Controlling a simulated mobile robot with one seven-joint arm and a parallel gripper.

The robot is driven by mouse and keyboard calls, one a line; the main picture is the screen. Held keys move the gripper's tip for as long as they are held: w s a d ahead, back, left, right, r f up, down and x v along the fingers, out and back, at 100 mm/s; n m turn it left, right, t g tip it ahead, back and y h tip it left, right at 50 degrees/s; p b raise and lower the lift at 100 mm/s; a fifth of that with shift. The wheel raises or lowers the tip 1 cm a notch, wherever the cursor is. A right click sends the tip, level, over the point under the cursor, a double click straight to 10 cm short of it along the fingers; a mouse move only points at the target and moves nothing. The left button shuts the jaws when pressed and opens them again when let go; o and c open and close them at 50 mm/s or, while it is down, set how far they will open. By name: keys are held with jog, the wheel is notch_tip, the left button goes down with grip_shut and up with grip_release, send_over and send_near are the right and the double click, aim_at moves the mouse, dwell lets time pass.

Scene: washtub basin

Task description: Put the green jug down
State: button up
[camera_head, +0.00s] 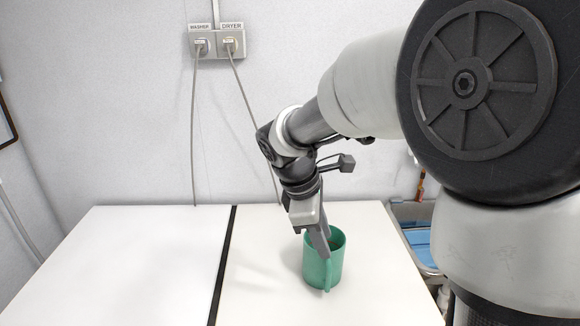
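The green jug (338,266) is upright over the right white top, its handle facing me. My gripper (323,250) points down at the jug, and a dark finger overlaps the near rim just above the handle. The other finger is hidden, so I cannot tell whether the gripper is closed on the jug. I also cannot tell whether the jug's base touches the white top.
Two white tops, left (120,260) and right (255,290), stand side by side with a dark gap (223,262) between them. The left one is clear. A basin with blue inside (420,245) is at the right. Cords run down from a wall outlet plate (216,43).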

jog(key=w+a+f+n, duration=0.3)
jog(key=w+f+n, duration=0.1)
send_near(328, 289)
jog(key=shift+g+h, duration=0.3)
jog(key=shift+h, duration=0.1)
jog(key=x, duration=0.4)
jog(key=w+x, duration=0.1)
jog(key=x, duration=0.3)
jog(key=shift+w+d+r, duration=0.15)
jog(key=shift+w, duration=0.1)
grip_shut()
